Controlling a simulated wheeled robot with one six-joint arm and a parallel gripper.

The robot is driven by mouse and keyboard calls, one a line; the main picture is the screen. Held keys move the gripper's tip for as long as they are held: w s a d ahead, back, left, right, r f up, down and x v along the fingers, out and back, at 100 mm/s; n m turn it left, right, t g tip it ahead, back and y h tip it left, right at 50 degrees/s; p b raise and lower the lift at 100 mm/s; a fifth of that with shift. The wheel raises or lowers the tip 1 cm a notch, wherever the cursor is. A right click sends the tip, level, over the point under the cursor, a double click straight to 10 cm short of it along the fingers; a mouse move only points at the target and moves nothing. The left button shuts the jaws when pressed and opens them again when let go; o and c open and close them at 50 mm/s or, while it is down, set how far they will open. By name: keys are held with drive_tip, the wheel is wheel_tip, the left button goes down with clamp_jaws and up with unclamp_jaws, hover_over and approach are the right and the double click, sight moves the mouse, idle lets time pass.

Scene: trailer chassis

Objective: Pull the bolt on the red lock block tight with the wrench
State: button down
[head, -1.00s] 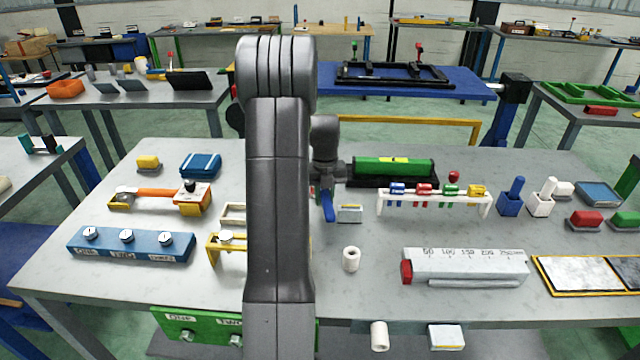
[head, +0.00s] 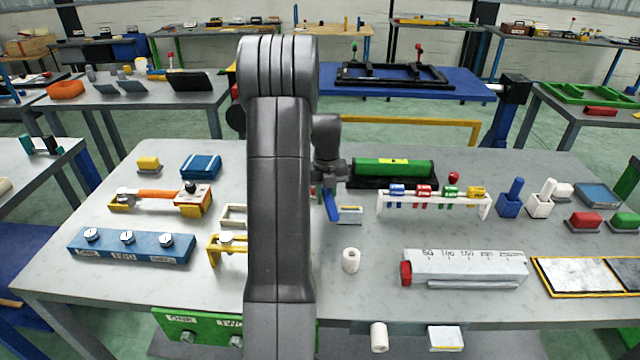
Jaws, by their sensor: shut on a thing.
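My gripper (head: 330,186) is low over the middle of the bench, just right of my arm's dark upright link, and small in view. It is shut on a blue piece (head: 332,206) that slants down toward the bench. This looks like the wrench's handle; the wrench's working end is hidden. A thin red sliver (head: 313,190) shows between my arm and the gripper. It may be the red lock block, but the arm hides most of it. The bolt cannot be made out, nor whether the wrench touches it.
A small pale block (head: 350,215) stands close right of the blue piece. A black tray with a green cylinder (head: 393,168) lies behind it, and a white rack (head: 435,203) stands to the right. A white roll (head: 351,260) stands in front. An orange-handled tool (head: 155,196) lies left.

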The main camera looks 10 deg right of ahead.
drive_tip(key=shift+r+p, duration=1.65)
drive_tip(key=shift+r, duration=1)
